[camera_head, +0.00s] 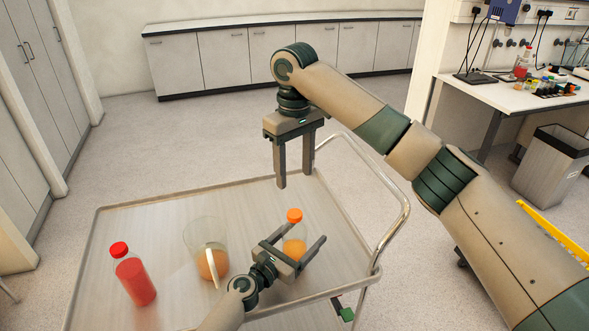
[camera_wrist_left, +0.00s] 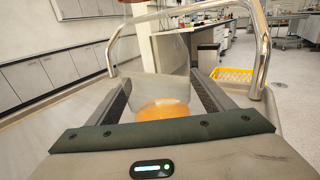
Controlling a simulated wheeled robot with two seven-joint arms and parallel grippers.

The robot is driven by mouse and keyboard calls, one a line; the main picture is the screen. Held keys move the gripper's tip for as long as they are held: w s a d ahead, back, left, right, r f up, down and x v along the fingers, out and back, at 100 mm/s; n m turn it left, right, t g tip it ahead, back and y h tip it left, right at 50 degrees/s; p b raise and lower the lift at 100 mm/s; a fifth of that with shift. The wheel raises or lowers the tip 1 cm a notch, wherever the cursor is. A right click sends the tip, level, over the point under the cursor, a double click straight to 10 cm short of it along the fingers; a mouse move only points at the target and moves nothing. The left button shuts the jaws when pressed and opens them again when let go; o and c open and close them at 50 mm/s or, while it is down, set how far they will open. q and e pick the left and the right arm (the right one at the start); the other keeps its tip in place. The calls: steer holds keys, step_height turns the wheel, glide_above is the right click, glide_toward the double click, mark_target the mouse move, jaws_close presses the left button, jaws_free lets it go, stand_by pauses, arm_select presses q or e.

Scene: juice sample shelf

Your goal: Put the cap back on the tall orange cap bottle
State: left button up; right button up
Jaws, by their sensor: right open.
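The tall orange cap bottle (camera_head: 292,246) stands upright near the right side of the cart, with clear upper walls and orange juice inside. The orange cap (camera_head: 294,215) shows at its top; whether it is seated is too small to tell. My left gripper (camera_head: 304,232) is open low around the bottle, a finger on each side. In the left wrist view the orange juice (camera_wrist_left: 162,110) shows between those fingers, with gaps at both sides. My right gripper (camera_head: 296,178) points down, open and empty, above and behind the bottle.
The cart top (camera_head: 155,215) has a raised rim and a curved metal handle (camera_head: 398,215) at right. A red-capped red bottle (camera_head: 136,280) stands at front left.

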arm_select(q)
steer(key=shift+s, duration=0.1)
steer(key=shift+s+a, duration=0.4)
steer(key=v, duration=1.4)
steer(key=shift+s+a+f, duration=0.1)
steer(key=shift+s+a, duration=0.1)
steer(key=shift+a, duration=0.05)
steer(key=shift+v, duration=0.75)
